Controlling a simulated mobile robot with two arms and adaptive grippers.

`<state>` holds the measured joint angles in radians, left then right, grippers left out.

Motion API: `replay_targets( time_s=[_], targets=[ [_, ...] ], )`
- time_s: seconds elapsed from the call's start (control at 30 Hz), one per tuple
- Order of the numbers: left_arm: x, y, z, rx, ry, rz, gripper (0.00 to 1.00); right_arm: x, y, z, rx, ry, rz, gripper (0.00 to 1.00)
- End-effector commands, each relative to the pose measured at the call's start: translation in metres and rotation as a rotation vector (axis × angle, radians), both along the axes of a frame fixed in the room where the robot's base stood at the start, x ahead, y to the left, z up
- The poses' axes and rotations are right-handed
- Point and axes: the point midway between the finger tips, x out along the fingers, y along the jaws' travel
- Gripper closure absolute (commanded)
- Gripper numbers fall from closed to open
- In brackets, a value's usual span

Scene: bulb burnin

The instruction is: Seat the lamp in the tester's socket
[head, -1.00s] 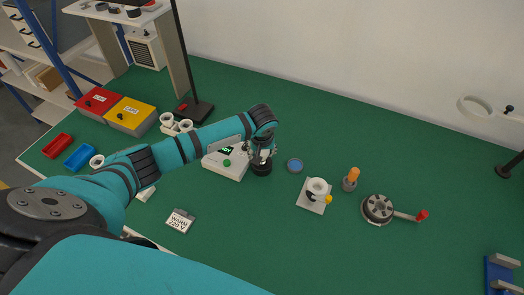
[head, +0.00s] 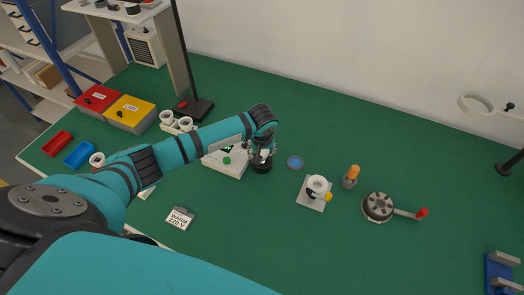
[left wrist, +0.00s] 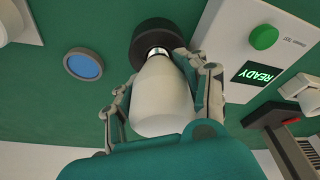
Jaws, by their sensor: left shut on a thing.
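My left gripper (left wrist: 160,95) is shut on the white lamp (left wrist: 160,95), with a finger on each side of the bulb. The lamp's metal base points at the black round socket (left wrist: 150,35) and meets its opening in the left wrist view; how deep it sits cannot be told. In the head view the gripper (head: 262,153) is right over the socket (head: 262,167), and the lamp is mostly hidden by the fingers. The white tester (head: 226,163) stands beside the socket. Its display (left wrist: 258,75) reads READY, next to a green button (left wrist: 264,37). My right gripper is not in view.
A blue disc (head: 295,162) lies right of the socket. A white stand (head: 312,195), an orange-topped piece (head: 351,177) and a crank wheel (head: 378,206) are further right. A WARM 220 V card (head: 180,219) lies in front. Red (head: 93,96) and yellow (head: 129,112) boxes stand left.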

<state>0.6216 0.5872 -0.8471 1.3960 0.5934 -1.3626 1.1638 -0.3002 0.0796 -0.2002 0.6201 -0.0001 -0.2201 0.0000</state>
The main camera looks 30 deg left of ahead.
Motion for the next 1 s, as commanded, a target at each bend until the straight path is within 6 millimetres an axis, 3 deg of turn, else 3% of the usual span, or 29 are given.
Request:
replay_targets(
  time_s=[1.0],
  targets=[
    [0.000,0.000,-0.011,0.000,-0.001,0.000,0.90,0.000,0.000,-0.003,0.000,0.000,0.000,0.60]
  ],
)
